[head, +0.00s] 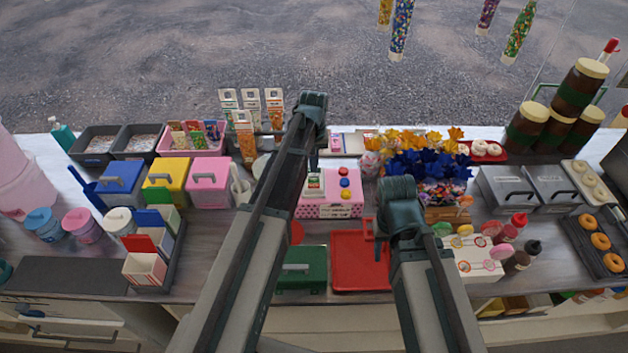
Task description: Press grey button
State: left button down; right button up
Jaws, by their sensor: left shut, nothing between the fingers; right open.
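I cannot make out a grey button; my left arm covers part of this area. My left gripper (322,140) is shut and empty above and behind the box, largely hidden by its arm. My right gripper (381,225) is open and empty to the right of the box, with its fingers mostly hidden behind the arm.
A red tray (360,262) and a green box (302,270) lie in front of the pink box. Blue and yellow flowers (425,163) stand at right. Grey lidded bins (507,190), bottles (517,225) and a doughnut tray (592,270) crowd the right; coloured tubs (208,181) crowd the left.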

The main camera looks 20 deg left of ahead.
aim_at(314, 175)
pick_arm(q)
jog(key=shift+f+b, duration=0.95)
dwell(0.4)
notch_tip(314, 175, up, 8)
jog(key=p, duration=0.8)
dwell(0.3)
jog(key=s+d+f+m+b, duration=0.2)
jog(key=s+d, duration=0.2)
jog(key=s, duration=0.4)
jog(key=s+d+f+m+b, duration=0.2)
jog(key=s+d, duration=0.3)
jog(key=s, duration=0.3)
jog(key=s+d+f+m+y+b, duration=0.1)
jog(key=s+d+f+m+b, duration=0.2)
jog(key=s, duration=0.5)
jog(key=shift+d, duration=0.65)
jog(key=shift+f, duration=0.1)
